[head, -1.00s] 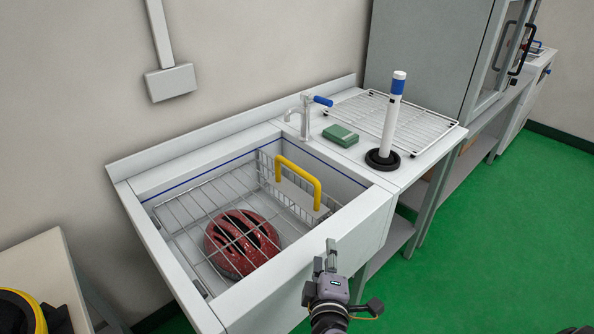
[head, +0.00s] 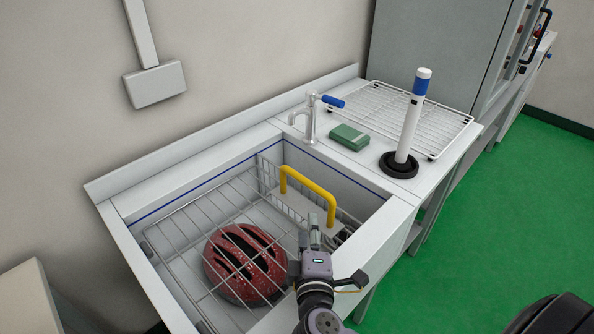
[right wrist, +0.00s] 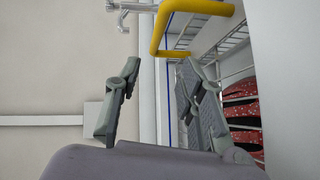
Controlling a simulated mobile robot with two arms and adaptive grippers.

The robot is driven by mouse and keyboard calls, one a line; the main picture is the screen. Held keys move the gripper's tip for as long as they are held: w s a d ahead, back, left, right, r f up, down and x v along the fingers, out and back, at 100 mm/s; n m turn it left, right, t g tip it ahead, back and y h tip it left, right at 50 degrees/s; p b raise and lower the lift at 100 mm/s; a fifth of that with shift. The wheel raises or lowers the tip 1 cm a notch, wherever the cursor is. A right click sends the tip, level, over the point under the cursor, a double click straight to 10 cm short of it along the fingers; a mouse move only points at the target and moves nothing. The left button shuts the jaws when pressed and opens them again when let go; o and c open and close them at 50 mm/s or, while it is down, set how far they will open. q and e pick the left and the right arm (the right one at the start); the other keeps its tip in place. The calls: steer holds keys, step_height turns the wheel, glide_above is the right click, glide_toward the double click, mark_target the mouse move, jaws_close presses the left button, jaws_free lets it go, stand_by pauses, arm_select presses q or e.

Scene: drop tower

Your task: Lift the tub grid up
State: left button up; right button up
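The tub grid (head: 178,233) is a wire grid lying in the white tub (head: 150,205), with a yellow handle (head: 309,186) standing up near its right end. A red speckled helmet (head: 240,270) with black vents lies under the grid's bars. My right gripper (head: 312,222) is over the tub's front right, just in front of the handle and apart from it. In the right wrist view its two fingers (right wrist: 153,95) are spread with nothing between them, and the yellow handle (right wrist: 192,8) is beyond them. My left gripper is not in view.
A green block (head: 349,136), a white post (head: 409,120) on a black base and a wire rack (head: 400,105) are on the counter to the right. Green floor is free at the right.

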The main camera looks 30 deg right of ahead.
steer(key=p, duration=0.1)
glide_toward(307, 186)
steer(key=p+x, duration=0.1)
steer(key=x, duration=0.9)
steer(key=shift+w+d, duration=0.2)
steer(key=shift+w, duration=0.1)
steer(key=shift+w+d+f, duration=0.1)
steer(key=shift+w, duration=0.1)
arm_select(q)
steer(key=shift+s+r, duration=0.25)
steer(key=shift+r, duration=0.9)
arm_select(e)
steer(key=shift+c, duration=0.2)
jaws_close()
